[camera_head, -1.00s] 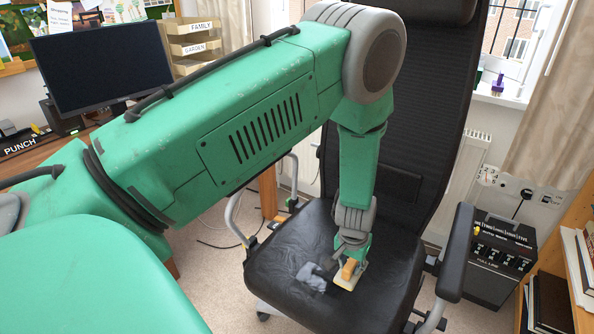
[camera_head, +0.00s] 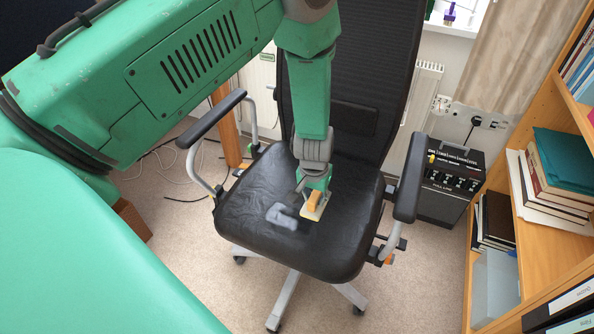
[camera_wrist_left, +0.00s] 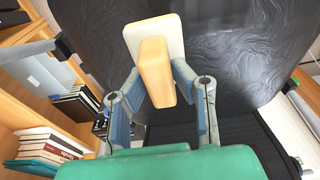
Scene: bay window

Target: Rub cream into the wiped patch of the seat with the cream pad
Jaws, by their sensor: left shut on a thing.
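The black seat (camera_head: 258,192) of the office chair fills the middle of the head view, with creases and smeary sheen on it. In the left wrist view, the seat (camera_wrist_left: 235,50) shows pale swirling streaks; I cannot tell the wiped patch's edges. My left gripper (camera_head: 314,184) points down over the seat, shut on the cream pad (camera_head: 314,203). The wrist view shows the pad's yellow block handle (camera_wrist_left: 155,72) between the gripper's fingers (camera_wrist_left: 158,82), with a pale flat plate beyond. The pad is at the seat surface; exact contact is unclear. My right gripper is out of view.
Armrests (camera_head: 408,185) flank the seat and the backrest (camera_head: 362,60) rises behind. A bookcase (camera_head: 548,255) stands at right, a black box unit (camera_head: 446,185) beside the chair.

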